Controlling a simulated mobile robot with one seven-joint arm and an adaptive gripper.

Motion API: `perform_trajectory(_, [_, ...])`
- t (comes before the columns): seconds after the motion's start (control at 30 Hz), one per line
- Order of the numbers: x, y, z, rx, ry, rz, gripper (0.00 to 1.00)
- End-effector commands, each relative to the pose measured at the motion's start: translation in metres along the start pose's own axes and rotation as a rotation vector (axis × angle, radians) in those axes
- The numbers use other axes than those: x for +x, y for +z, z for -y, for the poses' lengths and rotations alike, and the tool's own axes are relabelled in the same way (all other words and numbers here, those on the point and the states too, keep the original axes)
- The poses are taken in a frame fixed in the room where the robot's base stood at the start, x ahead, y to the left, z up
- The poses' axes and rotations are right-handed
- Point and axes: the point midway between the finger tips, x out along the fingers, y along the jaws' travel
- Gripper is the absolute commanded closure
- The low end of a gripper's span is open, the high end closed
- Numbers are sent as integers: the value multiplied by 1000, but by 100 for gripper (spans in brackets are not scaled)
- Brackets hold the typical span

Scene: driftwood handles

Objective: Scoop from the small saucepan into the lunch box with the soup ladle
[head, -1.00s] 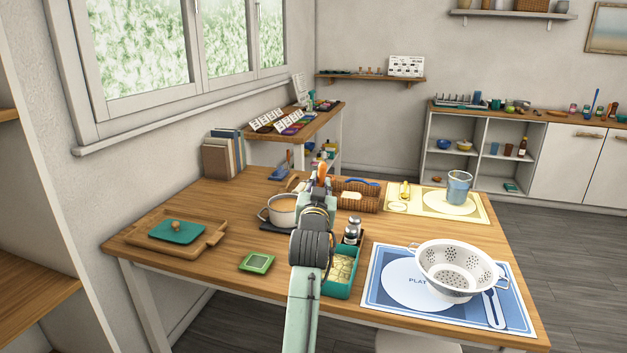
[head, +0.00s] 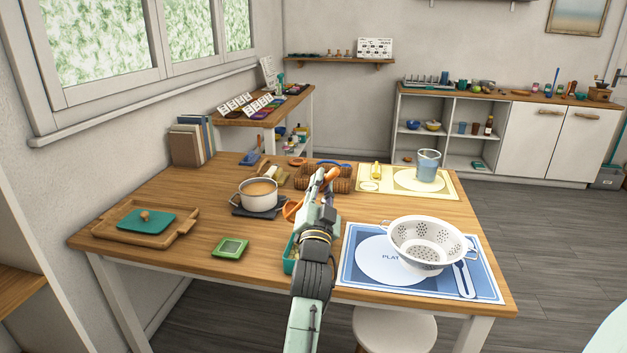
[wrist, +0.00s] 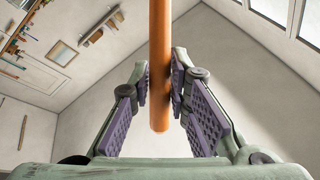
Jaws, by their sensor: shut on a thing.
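My gripper (wrist: 160,90) is shut on the orange handle of the soup ladle (wrist: 160,60), which stands between the pads in the wrist view. In the head view the ladle's orange bowl (head: 291,210) appears just left of my arm, right of the saucepan. The small saucepan (head: 243,197) is white with brownish contents and sits on a dark trivet. The lunch box (head: 289,258) is teal; my arm hides most of it, and its contents cannot be seen now. The gripper's fingers are small and partly hidden in the head view.
A white colander (head: 425,262) stands on a blue placemat (head: 350,272) at the right. A green device (head: 230,247) and a wooden tray (head: 185,228) with a teal lid (head: 146,222) lie at the left. Bare table lies between saucepan and device.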

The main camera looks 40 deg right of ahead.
Motion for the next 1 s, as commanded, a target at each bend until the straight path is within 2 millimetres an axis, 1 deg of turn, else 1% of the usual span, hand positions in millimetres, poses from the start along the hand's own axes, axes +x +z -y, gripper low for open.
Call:
perform_trajectory(0.07, [-6, 4, -8, 33, -2, -23, 100])
perform_trajectory(0.6, [-31, -2, -45, 240, -2, -163, 100])
perform_trajectory(1.0, [-43, 4, -63, 353, -2, -239, 100])
